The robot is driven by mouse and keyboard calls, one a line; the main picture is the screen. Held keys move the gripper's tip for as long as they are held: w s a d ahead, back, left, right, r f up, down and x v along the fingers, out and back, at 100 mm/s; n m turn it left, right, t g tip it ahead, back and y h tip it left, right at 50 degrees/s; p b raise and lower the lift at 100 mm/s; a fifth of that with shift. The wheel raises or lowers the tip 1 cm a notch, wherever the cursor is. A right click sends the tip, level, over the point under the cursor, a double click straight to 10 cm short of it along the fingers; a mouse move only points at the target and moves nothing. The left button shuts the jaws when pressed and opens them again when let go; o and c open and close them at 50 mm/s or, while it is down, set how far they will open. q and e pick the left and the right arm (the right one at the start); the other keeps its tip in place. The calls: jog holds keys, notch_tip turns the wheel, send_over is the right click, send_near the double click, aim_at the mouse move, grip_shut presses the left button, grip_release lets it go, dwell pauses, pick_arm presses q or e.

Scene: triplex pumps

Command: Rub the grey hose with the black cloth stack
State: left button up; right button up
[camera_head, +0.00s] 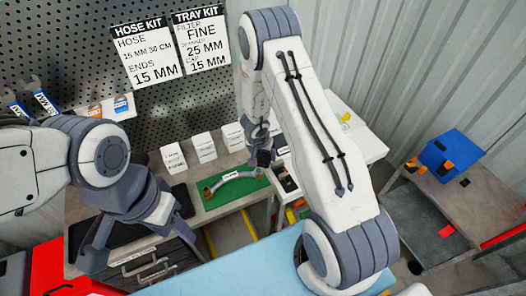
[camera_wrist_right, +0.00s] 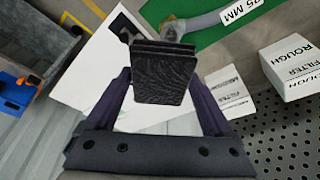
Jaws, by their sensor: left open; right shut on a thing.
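The grey hose (camera_head: 219,183) lies curved on a green mat (camera_head: 237,196) on the workbench, with a white label on it and a brass-coloured end at its left. In the right wrist view the hose (camera_wrist_right: 205,20) lies just beyond the black cloth stack (camera_wrist_right: 163,78). My right gripper (camera_wrist_right: 165,88) is shut on the stack, whose layered edge faces the hose; I cannot tell whether they touch. In the head view my right gripper (camera_head: 263,155) is near the hose's right end. My left gripper (camera_head: 140,245) is open and empty, left of the mat.
White labelled filter boxes (camera_head: 204,147) stand behind the mat by the perforated wall (camera_head: 120,75). A white sheet (camera_wrist_right: 92,72) lies beside the mat. A blue bin (camera_head: 449,152) stands on a separate table at the right. A dark mat lies under my left gripper.

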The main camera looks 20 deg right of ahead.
aim_at(255, 171)
jog(key=shift+f+b, duration=3)
jog(key=shift+f, duration=0.1)
jog(key=shift+f+b, duration=0.4)
jog(key=shift+f, duration=0.15)
jog(key=shift+a+r, duration=0.25)
jog(key=shift+a, duration=0.05)
jog(key=shift+a+f, duration=0.25)
jog(key=shift+a, duration=0.55)
jog(key=shift+c, duration=0.8)
jog(key=shift+a, duration=0.7)
jog(key=shift+a+f+b, duration=0.15)
jog(key=shift+a+b, duration=0.2)
jog(key=shift+b, duration=0.3)
jog(key=d, duration=0.1)
jog(key=d+p, duration=0.1)
jog(key=shift+d+r, duration=0.2)
jog(key=shift+d, duration=0.1)
jog(key=shift+d+r, duration=0.1)
jog(key=shift+d, duration=0.6)
jog(key=shift+d+r+p, duration=0.2)
jog(key=shift+r+p, duration=0.9)
jog(key=shift+r, duration=0.05)
jog(key=shift+r+p, duration=0.3)
jog(key=shift+p, duration=0.05)
jog(key=shift+r+p, duration=0.65)
jog(key=shift+p, duration=0.1)
notch_tip(255, 171, up, 4)
jog(key=p, duration=0.4)
jog(key=shift+f, duration=0.1)
